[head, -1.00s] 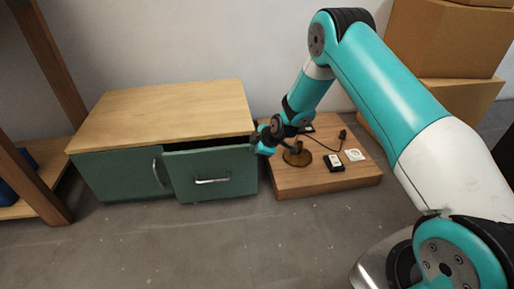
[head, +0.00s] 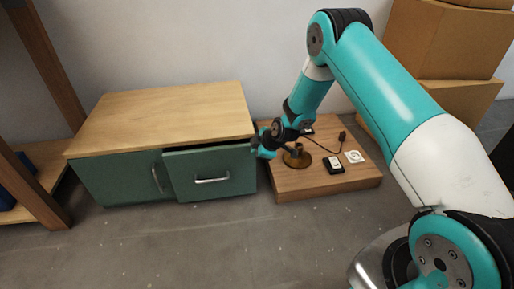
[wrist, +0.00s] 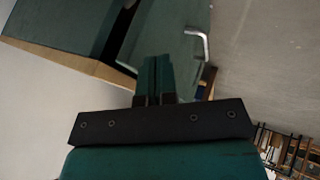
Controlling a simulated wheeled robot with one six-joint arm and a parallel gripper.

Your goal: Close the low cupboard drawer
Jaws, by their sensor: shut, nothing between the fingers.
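The low cupboard (head: 160,115) has a light wooden top and green fronts. Its green drawer (head: 232,160) with a silver handle (head: 212,180) stands partly open; a dark gap shows above its front. My gripper (head: 262,146) is shut and empty at the upper right corner of the drawer front; I cannot tell whether it touches. In the wrist view my closed fingers (wrist: 154,72) point at the green drawer front (wrist: 160,35), with the handle (wrist: 200,45) to their right.
Cardboard boxes (head: 440,40) stand at the back right. A wooden shelf (head: 35,185) stands at the left. The floor in front is clear.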

